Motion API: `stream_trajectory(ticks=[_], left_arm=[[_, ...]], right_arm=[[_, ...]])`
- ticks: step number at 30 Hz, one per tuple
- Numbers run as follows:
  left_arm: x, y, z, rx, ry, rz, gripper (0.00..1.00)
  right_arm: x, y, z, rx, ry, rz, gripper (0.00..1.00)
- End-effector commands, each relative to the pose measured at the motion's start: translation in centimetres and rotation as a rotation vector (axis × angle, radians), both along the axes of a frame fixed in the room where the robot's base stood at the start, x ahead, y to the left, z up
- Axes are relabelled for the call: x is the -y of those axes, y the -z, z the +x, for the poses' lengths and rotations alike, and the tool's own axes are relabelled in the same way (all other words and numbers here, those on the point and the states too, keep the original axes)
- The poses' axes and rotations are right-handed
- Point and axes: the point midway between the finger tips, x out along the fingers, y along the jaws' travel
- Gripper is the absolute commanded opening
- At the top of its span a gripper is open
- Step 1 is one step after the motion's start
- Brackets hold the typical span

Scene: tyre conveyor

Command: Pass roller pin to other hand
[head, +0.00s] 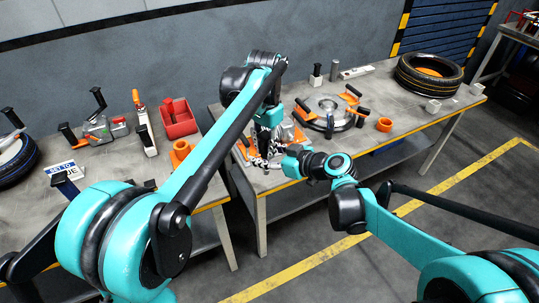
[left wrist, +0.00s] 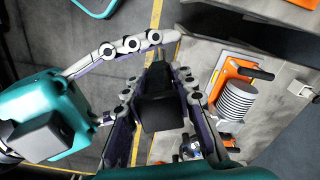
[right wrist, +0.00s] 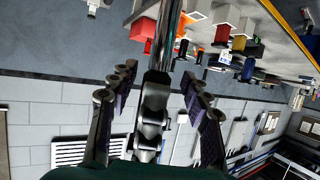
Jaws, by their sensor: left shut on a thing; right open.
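The roller pin's dark block-like part (left wrist: 160,112) sits between the fingers of my left gripper (left wrist: 158,88), which is shut on it. In the head view my left gripper (head: 267,142) points down over the front edge of the right table. My right gripper (head: 278,160) reaches in from the right, close beside it, and is open. In the left wrist view a pale jointed finger of my right gripper arches past the pin. In the right wrist view a dark shiny shaft (right wrist: 168,40) runs between the spread fingers; contact cannot be told. The pin is mostly hidden in the head view.
The right table (head: 420,122) carries a round metal fixture with orange and black handles (head: 328,112), an orange ring (head: 384,125) and a tyre (head: 430,72). The left table holds a red bin (head: 178,118) and tools. Floor in front of the right table is clear.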

Motion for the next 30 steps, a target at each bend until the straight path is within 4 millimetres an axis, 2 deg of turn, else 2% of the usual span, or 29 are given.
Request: stream_trajectory(ticks=[5, 9, 11, 14, 15, 17, 26, 30], left_arm=[[0.0, -0.02, 0.0, 0.0, 0.0, 0.0, 0.0], [0.0, -0.02, 0.0, 0.0, 0.0, 0.0, 0.0], [0.02, -0.02, 0.01, 0.001, 0.0, -0.001, 0.0], [0.04, -0.01, 0.06, 0.002, 0.0, -0.001, 0.0], [0.05, -0.01, 0.07, 0.002, 0.0, -0.002, 0.33], [0.06, 0.0, 0.09, 0.003, 0.001, -0.001, 0.49], [0.09, -0.04, 0.16, 0.005, 0.001, -0.002, 0.5], [0.1, -0.87, 0.18, 0.005, 0.001, -0.002, 0.5]], right_arm=[[0.01, 0.0, -0.01, 0.0, 0.0, 0.0, 0.48], [0.02, -0.01, -0.02, 0.0, 0.0, 0.0, 0.14], [-0.01, -0.01, -0.05, 0.0, -0.001, 0.0, 0.0], [-0.05, -0.01, -0.11, -0.001, -0.003, 0.001, 0.0], [-0.06, -0.03, -0.13, -0.001, -0.003, 0.001, 0.0], [-0.08, -0.02, -0.15, -0.001, -0.004, 0.001, 0.0], [-0.13, 0.02, -0.25, -0.003, -0.006, 0.001, 0.0], [-0.16, 0.04, -0.28, -0.003, -0.008, 0.0, 0.0]])
